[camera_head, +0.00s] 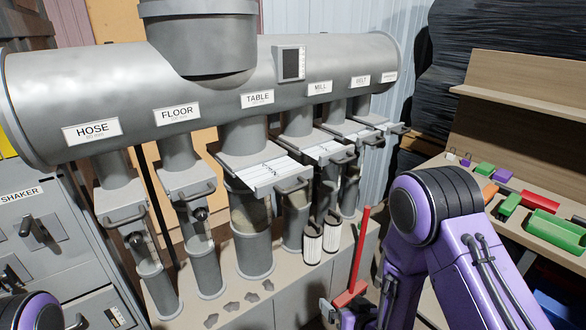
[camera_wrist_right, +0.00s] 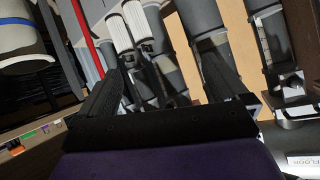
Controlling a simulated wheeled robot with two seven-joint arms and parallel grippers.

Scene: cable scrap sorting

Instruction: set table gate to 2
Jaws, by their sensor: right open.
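The TABLE gate (camera_head: 262,172) is a flat slide plate below the TABLE label (camera_head: 257,98), with a bar handle (camera_head: 291,186) at its front. It sticks out from its grey pipe and has marked lines on top; the scale numbers are too small to read. My right gripper (camera_head: 336,314) is low at the bottom edge of the head view, below and right of the gate and apart from it. In the right wrist view my right gripper (camera_wrist_right: 162,92) has its fingers spread, with nothing held between them. My left gripper is out of view.
Neighbouring gates hang under FLOOR (camera_head: 178,113), HOSE (camera_head: 92,130) and MILL (camera_head: 319,88). Two white ribbed cylinders (camera_head: 312,243) stand below the TABLE gate's right side. A red upright bar (camera_head: 358,250) stands near my right gripper. Coloured blocks (camera_head: 555,228) lie on the right shelf.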

